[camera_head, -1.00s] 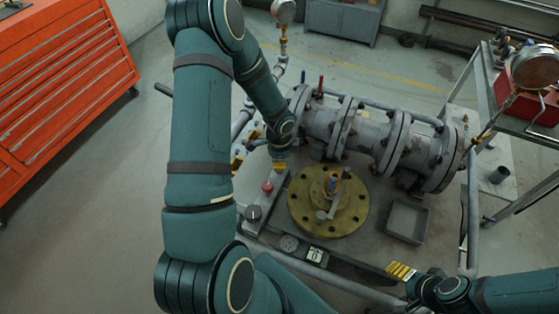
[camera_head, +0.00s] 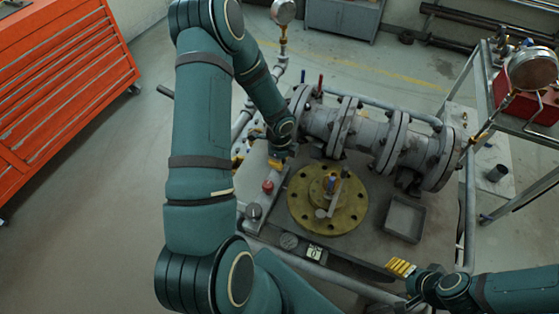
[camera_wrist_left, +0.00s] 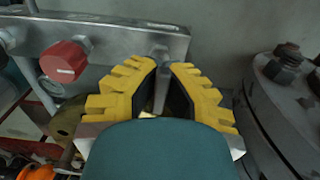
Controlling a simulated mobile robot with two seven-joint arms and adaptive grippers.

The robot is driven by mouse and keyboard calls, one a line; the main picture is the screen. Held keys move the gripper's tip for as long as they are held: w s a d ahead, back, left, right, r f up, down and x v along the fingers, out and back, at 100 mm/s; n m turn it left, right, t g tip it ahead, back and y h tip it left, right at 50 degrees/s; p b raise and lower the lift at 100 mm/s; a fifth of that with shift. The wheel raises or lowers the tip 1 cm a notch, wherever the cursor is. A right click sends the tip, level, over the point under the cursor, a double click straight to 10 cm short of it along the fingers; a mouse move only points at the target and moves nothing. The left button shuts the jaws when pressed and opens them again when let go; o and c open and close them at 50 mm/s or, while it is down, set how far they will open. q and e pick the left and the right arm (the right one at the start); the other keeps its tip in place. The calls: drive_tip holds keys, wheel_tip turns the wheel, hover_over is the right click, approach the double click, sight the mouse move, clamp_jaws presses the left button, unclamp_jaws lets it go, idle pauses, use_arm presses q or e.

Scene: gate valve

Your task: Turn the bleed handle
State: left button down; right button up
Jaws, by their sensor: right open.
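A metal bar (camera_wrist_left: 110,38) with a red knob (camera_wrist_left: 65,60) shows in the left wrist view. A slim grey lever (camera_wrist_left: 162,88), apparently the bleed handle, stands between the yellow fingers of my left gripper (camera_wrist_left: 163,72). The fingertips lie close on either side of it; whether both pads press on it I cannot tell. In the head view my left gripper (camera_head: 277,162) is partly hidden by its wrist, at the far end of the bar, beyond the red knob (camera_head: 268,186). My right gripper (camera_head: 401,267) is open near the bench's front edge, away from the handle.
A brass flange (camera_head: 300,205) with a lever lies on the bench, right of the bar. A flanged grey pipe valve (camera_head: 320,125) runs behind it. An open grey tray (camera_head: 405,219) sits at right. A side table holds a gauge (camera_head: 533,68). A red tool cabinet (camera_head: 60,90) stands left.

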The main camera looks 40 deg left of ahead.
use_arm(q)
drive_tip(key=c, duration=1)
unclamp_jaws()
drive_tip(key=shift+c, duration=0.2)
